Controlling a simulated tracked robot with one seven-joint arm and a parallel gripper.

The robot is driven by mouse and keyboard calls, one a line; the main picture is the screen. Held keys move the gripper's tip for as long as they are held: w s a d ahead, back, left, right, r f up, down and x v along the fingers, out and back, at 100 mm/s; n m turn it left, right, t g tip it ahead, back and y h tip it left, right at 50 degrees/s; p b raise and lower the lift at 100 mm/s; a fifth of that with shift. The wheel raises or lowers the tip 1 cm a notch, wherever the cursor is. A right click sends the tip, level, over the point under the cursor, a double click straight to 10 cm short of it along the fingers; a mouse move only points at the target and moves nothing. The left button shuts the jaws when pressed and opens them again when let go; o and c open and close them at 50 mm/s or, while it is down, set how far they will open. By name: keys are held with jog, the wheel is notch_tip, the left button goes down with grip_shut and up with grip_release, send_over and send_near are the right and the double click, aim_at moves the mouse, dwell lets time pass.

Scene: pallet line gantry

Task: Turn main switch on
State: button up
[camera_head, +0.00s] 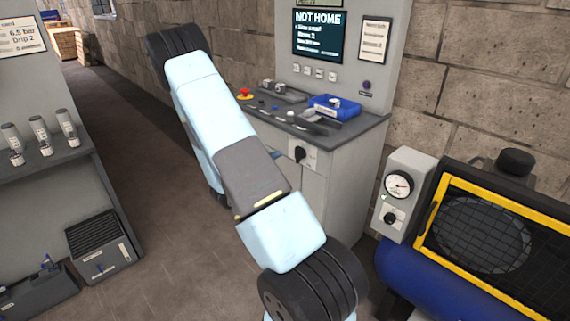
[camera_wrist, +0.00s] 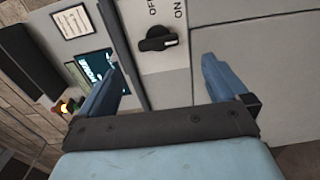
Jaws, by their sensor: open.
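The main switch is a black rotary knob on a pale plate, seen in the wrist view (camera_wrist: 157,40) with OFF and ON lettering above it. Its white mark is at the right end of the knob, on the side of the ON lettering; I cannot tell its exact setting. In the head view the switch (camera_head: 299,154) is on the cabinet front below the worktop. My gripper (camera_wrist: 162,64) is open and empty, its blue fingers either side of the knob in the picture, apart from it. In the head view my arm mostly hides the gripper.
The console worktop (camera_head: 345,133) above the switch holds a blue bin (camera_head: 334,107) and a red emergency button (camera_head: 245,93). A screen (camera_head: 319,36) reads NOT HOME. A gauge box (camera_head: 404,192) and yellow-framed compressor guard (camera_head: 437,192) stand right.

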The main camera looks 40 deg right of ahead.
jog(key=shift+s+a, duration=0.15)
jog(key=shift+a, duration=2)
jog(key=s+a+r+m+g+y, duration=0.2)
jog(key=s+a+r+g+y, duration=0.15)
jog(key=s+r, duration=0.35)
jog(key=s+a+r+m+g+y, duration=0.2)
jog(key=s+r+y, duration=0.2)
jog(key=r, duration=0.6)
jog(key=s+a+r+n+t+y, duration=0.1)
jog(key=s+a+r+t+y, duration=0.3)
jog(key=a, duration=0.5)
jog(key=s+a+r+n+t+y, duration=0.2)
jog(key=s+a+r+t+y, duration=0.3)
jog(key=s+a+r, duration=0.4)
notch_tip(320, 180, up, 2)
jog(key=shift+s+a+y, duration=0.2)
jog(key=shift+a+y, duration=0.05)
jog(key=shift+y, duration=0.5)
jog(key=shift+t, duration=0.25)
